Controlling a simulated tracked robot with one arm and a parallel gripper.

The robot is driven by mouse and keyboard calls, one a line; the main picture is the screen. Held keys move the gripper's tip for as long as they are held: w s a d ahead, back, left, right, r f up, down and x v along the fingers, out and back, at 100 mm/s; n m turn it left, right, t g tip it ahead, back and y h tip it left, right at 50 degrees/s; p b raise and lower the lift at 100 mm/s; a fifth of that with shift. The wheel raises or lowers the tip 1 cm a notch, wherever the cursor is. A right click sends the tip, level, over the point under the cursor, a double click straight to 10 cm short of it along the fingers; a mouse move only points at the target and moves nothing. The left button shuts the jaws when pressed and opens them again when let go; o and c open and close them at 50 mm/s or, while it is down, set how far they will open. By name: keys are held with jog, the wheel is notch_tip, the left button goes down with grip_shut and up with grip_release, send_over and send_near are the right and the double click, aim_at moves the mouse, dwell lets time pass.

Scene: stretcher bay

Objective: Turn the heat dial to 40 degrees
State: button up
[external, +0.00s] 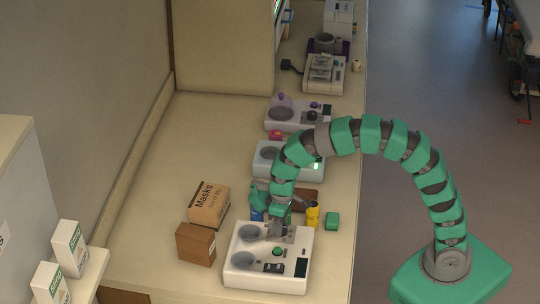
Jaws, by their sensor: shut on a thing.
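A white device (238,279) with two dark round plates (249,232) stands at the near end of the counter. Its top carries a green knob (277,251), a black control (273,267) and a dark display (301,268); the display's reading is too small to make out. My gripper (281,237) points down at the rear part of this device, just behind the green knob. It is shut on a small part there, which seems to be the heat dial. The jaws hide this part, so its marks and angle cannot be read.
A masks box (209,205) and a brown box (196,244) stand left of the device. Blue, yellow (313,215) and green (332,221) items stand close behind it. Two similar white devices (290,175) are farther back.

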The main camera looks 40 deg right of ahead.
jog(key=n, duration=0.5)
jog(key=shift+a+n+b, duration=0.1)
jog(key=shift+n+b, duration=0.2)
jog(key=n, duration=0.6)
dwell(0.4)
jog(key=o, duration=1)
jog(key=shift+c, duration=0.2)
notch_tip(320, 180, up, 14)
jog(key=shift+w+f, duration=0.15)
jog(key=shift+w, duration=0.15)
